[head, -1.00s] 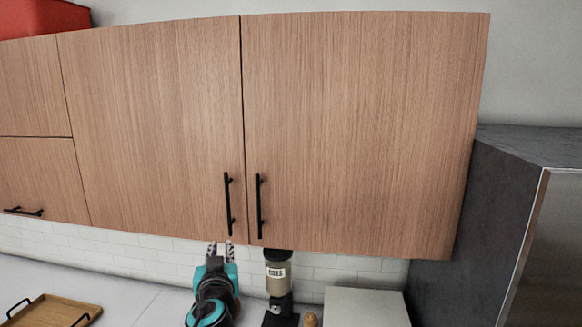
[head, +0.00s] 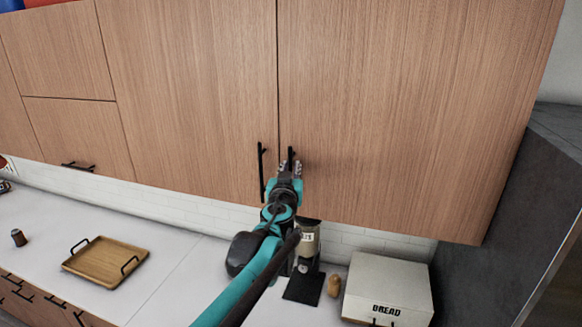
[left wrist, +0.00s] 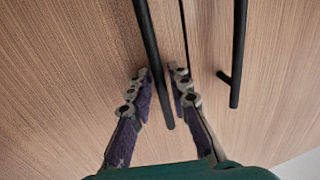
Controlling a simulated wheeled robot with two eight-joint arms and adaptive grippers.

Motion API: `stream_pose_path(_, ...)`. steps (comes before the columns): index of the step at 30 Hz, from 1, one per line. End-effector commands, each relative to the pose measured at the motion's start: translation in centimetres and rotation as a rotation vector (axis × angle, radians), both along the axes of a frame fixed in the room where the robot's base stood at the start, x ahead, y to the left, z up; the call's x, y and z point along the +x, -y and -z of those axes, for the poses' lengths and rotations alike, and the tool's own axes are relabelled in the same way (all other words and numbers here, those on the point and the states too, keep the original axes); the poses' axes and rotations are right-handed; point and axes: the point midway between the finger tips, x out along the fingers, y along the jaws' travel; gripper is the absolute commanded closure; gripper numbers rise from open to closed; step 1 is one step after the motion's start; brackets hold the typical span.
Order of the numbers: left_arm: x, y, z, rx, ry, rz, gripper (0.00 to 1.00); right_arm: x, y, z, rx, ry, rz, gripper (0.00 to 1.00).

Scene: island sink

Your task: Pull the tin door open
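Two tall wood-grain cabinet doors, the left one (head: 190,90) and the right one (head: 410,110), are shut side by side. No tin shows on either, so I cannot tell which is the tin door. Each has a black vertical bar handle: the left handle (head: 262,172) is free, and the right handle (head: 291,153) is partly hidden by my left gripper (head: 289,168). In the left wrist view, the left gripper (left wrist: 160,75) is open, its fingers on either side of a handle bar (left wrist: 148,40), with gaps visible. The other handle (left wrist: 237,55) stands apart. My right gripper is out of view.
Below are a white counter with a wooden tray (head: 105,262), a coffee grinder (head: 306,240) and a bread box (head: 390,285). A dark tall unit (head: 500,220) stands right of the cabinet. The space before the doors is otherwise clear.

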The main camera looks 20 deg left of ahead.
Motion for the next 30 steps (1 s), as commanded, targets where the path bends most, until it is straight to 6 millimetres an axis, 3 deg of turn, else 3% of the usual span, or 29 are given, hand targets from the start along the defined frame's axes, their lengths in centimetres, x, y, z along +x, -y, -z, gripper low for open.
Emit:
stream_pose_path(8, 0.2, 0.0, 0.0, 0.0, 0.0, 0.0, 0.81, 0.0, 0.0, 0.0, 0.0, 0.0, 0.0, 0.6)
stream_pose_path(10, 0.2, 0.0, 0.0, 0.0, 0.0, 0.0, 0.97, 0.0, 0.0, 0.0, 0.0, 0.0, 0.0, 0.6)
stream_pose_path(11, 0.2, 0.0, 0.0, 0.0, 0.0, 0.0, 1.0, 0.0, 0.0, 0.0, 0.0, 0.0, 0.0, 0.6)
stream_pose_path(23, 0.1, 0.0, 0.0, 0.0, 0.0, -0.001, 1.0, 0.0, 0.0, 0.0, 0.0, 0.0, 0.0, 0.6)
stream_pose_path(30, -2.1, 0.5, 0.0, 0.0, 0.0, -0.037, 1.0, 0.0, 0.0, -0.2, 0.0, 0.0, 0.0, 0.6)
